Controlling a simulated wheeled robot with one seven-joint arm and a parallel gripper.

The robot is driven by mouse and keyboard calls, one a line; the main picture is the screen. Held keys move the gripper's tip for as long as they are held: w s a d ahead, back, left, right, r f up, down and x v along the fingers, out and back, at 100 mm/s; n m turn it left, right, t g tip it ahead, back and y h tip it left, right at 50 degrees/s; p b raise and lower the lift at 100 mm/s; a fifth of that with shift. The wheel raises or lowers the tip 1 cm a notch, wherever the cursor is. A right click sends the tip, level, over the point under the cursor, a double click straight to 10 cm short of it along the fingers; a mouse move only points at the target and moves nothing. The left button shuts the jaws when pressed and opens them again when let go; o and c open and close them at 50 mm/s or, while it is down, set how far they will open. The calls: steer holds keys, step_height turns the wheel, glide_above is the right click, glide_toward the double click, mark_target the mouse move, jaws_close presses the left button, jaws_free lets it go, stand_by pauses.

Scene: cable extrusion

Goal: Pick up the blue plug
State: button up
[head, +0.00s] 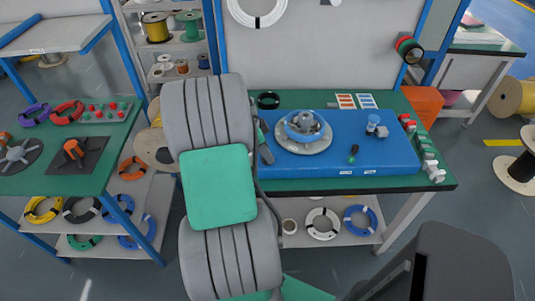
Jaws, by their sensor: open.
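A small blue plug (373,123) with a rounded body stands on the blue work mat (310,166), toward its right side. A grey-blue block-like piece (382,132) sits close beside it, and I cannot tell whether they touch. A small dark green and black piece (353,154) is on the mat, nearer the front edge. My grey and green arm rises across the left of the workbench in the head view. I cannot make out my gripper's fingers, and nothing is seen touching the plug.
Label cards (356,101) lie behind the mat. A second bench (95,176) with coils stands left. The mat's front is mostly clear.

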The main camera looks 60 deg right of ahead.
steer(key=shift+c, duration=0.5)
jaws_close()
steer(key=shift+r, duration=0.1)
steer(key=shift+r, duration=0.3)
step_height(320, 180, up, 2)
steer(key=shift+w+r+b, duration=0.1)
steer(key=shift+r+b, duration=0.05)
steer(key=shift+b, duration=0.25)
steer(key=s+a+r+b, duration=0.1)
steer(key=s+a+r, duration=0.6)
steer(key=a+r, duration=0.3)
steer(key=shift+s+a, duration=0.4)
steer(key=shift+a, duration=0.5)
